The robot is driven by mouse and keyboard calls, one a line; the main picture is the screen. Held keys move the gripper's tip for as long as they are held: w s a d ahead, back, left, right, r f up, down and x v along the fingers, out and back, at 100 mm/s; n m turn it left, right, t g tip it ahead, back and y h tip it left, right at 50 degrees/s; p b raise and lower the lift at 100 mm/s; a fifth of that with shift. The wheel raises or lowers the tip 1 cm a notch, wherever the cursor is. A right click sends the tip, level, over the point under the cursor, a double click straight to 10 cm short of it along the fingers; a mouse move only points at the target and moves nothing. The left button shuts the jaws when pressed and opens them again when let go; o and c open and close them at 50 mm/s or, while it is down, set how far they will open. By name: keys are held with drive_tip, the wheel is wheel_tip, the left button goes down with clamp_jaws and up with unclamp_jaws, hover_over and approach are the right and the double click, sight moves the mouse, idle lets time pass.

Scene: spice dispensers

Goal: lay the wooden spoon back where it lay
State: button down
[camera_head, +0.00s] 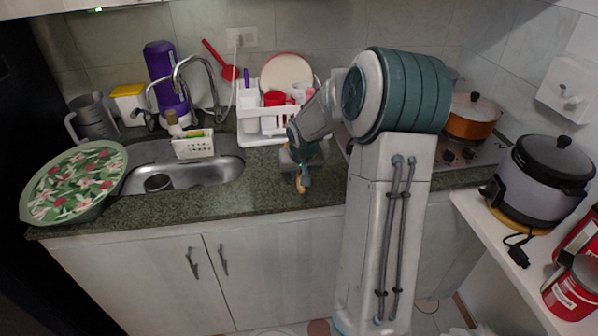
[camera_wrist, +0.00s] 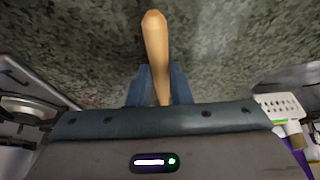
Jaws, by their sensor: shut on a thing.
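The wooden spoon (camera_wrist: 154,45) shows in the wrist view as a light brown rounded end sticking out from between the two blue fingers of my gripper (camera_wrist: 158,88). The rest of the spoon is hidden behind the gripper body. In the head view my gripper (camera_head: 299,172) is low over the green stone counter, to the right of the sink, with a small orange-brown part of the spoon (camera_head: 302,186) at its tip. My gripper is shut on the spoon. I cannot tell whether the spoon touches the counter.
The counter (camera_head: 265,190) is bare around the gripper. A white dish rack (camera_head: 248,131) stands behind it. The sink (camera_head: 215,172) is to the left, with a white caddy (camera_head: 193,147) at its back edge. An orange pot (camera_head: 470,122) sits on the stove at right.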

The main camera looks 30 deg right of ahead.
drive_tip(key=c, duration=1.2)
unclamp_jaws()
drive_tip(key=shift+c, duration=0.2)
drive_tip(key=shift+r, duration=0.15)
drive_tip(key=v, duration=1.3)
drive_tip(key=shift+s+r, duration=0.2)
drive_tip(key=shift+r, duration=0.05)
drive_tip(key=shift+a, duration=0.1)
drive_tip(key=s+a+n, duration=0.1)
drive_tip(key=s+a, duration=0.6)
drive_tip(key=s, duration=0.4)
drive_tip(key=s+a+f+n+g+y, duration=0.1)
drive_tip(key=s+a+n, duration=0.1)
drive_tip(key=s+a, duration=0.6)
drive_tip(key=s, duration=0.4)
drive_tip(key=shift+f, duration=0.2)
